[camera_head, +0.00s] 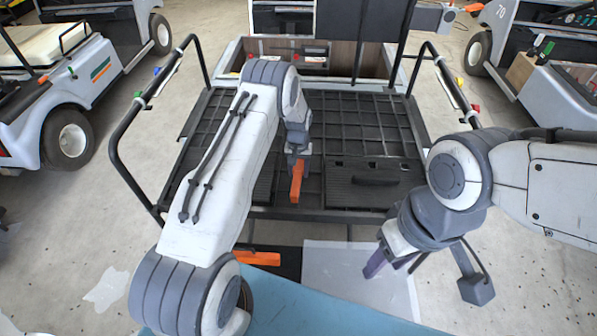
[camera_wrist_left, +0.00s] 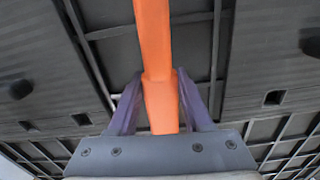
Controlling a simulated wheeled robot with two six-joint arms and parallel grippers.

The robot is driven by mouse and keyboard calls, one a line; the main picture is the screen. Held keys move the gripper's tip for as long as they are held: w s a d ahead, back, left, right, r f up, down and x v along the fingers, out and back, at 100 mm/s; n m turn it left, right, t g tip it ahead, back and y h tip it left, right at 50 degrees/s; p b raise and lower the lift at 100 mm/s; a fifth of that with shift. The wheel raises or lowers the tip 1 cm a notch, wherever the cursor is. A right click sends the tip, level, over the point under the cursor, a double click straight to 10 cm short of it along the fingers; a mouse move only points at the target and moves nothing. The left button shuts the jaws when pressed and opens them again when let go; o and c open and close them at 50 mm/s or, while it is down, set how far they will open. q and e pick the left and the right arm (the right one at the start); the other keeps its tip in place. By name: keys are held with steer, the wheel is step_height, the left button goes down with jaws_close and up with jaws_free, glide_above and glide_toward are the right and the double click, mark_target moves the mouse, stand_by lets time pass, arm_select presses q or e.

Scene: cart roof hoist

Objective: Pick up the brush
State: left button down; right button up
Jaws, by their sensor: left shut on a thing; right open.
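The brush (camera_head: 296,182) shows as an orange handle at the middle of the cart's dark slatted deck. In the left wrist view, the orange handle (camera_wrist_left: 153,40) runs from the top edge down between the two purple fingers. No bristles can be made out. My left gripper (camera_wrist_left: 158,90) is shut on the handle, and in the head view the left gripper (camera_head: 297,160) is partly hidden by its own wrist. My right gripper (camera_head: 388,265) is open and empty, to the right and in front of the deck.
The cart deck (camera_head: 365,130) has black side rails (camera_head: 150,95) and a dark panel with a handle (camera_head: 375,181). An orange bar (camera_head: 257,258) lies in front of the deck, near a pale floor sheet (camera_head: 350,265). Other carts stand left and right.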

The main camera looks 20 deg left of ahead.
mark_target(300, 170)
arm_select(q)
steer(key=r, duration=0.3)
steer(key=r+b, duration=0.1)
steer(key=shift+s+d+r, duration=0.1)
steer(key=shift+d+r, duration=0.05)
steer(key=shift+d, duration=0.2)
steer(key=s+d+r+b, duration=0.1)
steer(key=s+d+r, duration=0.1)
steer(key=d, duration=0.3)
steer(key=s+d+r, duration=0.2)
steer(key=d+r, duration=0.2)
steer(key=d, duration=0.1)
steer(key=shift+s+r+b, duration=0.25)
steer(key=shift+s+b, duration=0.05)
steer(key=shift+b, duration=0.1)
